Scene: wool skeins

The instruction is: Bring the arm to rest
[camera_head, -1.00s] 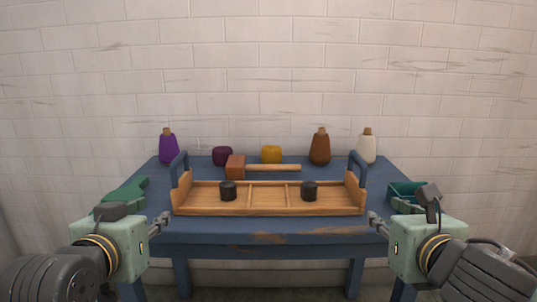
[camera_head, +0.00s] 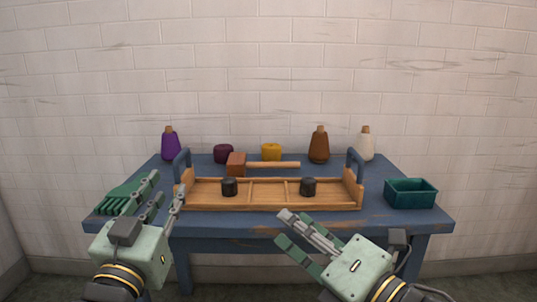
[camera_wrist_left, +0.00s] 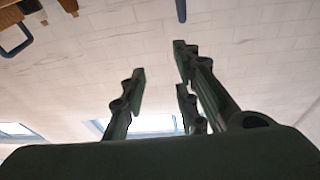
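My left gripper (camera_head: 165,186) is at the table's front left, fingers pointing up and apart. Nothing is between them; the left wrist view also shows its fingers (camera_wrist_left: 158,65) apart and empty. My right gripper (camera_head: 283,228) is in front of the table's front edge, below the tray's right half, its fingers apart and empty. The wooden tray (camera_head: 268,207) with blue handles stands on the blue table (camera_head: 310,223). Two black skeins, a left one (camera_head: 229,187) and a right one (camera_head: 308,187), sit in it. Neither gripper holds anything.
A mallet (camera_head: 272,164), a purple skein (camera_head: 223,153) and a yellow skein (camera_head: 271,152) lie behind the tray. Bottles in purple (camera_head: 170,146), brown (camera_head: 319,148) and white (camera_head: 366,147) stand at the back.

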